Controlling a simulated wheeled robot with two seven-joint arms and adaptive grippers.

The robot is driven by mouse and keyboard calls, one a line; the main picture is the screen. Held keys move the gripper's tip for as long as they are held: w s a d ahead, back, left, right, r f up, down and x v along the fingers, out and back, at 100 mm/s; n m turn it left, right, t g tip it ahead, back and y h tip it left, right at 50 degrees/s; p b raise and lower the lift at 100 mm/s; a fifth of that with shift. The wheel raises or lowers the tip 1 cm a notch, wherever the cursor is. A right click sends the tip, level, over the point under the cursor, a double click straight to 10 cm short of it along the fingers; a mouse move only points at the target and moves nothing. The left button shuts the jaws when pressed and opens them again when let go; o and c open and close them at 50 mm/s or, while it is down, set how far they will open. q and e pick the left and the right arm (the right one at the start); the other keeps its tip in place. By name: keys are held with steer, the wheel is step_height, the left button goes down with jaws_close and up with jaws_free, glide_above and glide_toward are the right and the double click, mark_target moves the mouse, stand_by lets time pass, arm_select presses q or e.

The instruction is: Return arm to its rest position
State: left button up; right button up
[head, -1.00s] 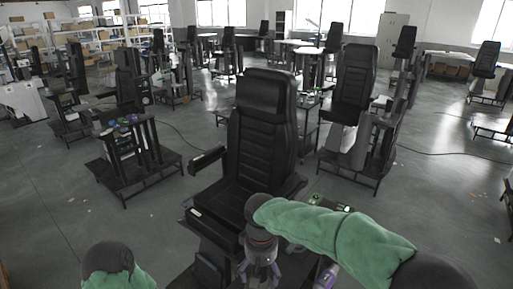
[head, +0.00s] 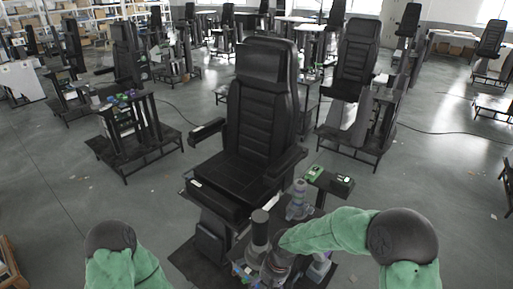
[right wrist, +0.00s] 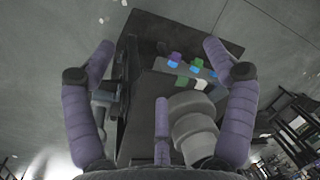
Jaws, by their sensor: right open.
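My right arm, in a green sleeve (head: 335,230), comes in from the lower right in the head view. My right gripper (head: 272,268) is low in front of the black chair, partly cut off by the frame's bottom edge. In the right wrist view my right gripper (right wrist: 160,65) has its purple fingers spread wide with nothing held. A grey stepped cylinder (right wrist: 195,128) shows close to the fingers, beside a dark box with coloured buttons (right wrist: 185,70). My left arm (head: 118,262) shows only as a green sleeve at the lower left; its gripper is out of view.
A black padded chair (head: 262,115) stands on a lift column ahead. A grey knobbed cylinder (head: 298,203) and a small green-and-black control panel (head: 328,180) are beside it. A low stand (head: 135,140) is at left. Grey floor (head: 70,200) is open at the left.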

steer(key=s+d+f+m+b, duration=0.1)
steer(key=s+d+f+b, duration=0.1)
steer(key=s+f, duration=0.3)
steer(key=s+d+f+m+y+b, duration=0.1)
steer(key=s+f, duration=0.4)
steer(key=f, duration=0.7)
steer(key=s+d+f+m+t+b, duration=0.1)
steer(key=s+d+f+m+b, duration=0.2)
steer(key=s+f, duration=0.3)
step_height(320, 180, down, 2)
steer(key=shift+d+f+y+b, duration=0.25)
steer(key=shift+d+y+b, duration=0.1)
steer(key=shift+b, duration=0.55)
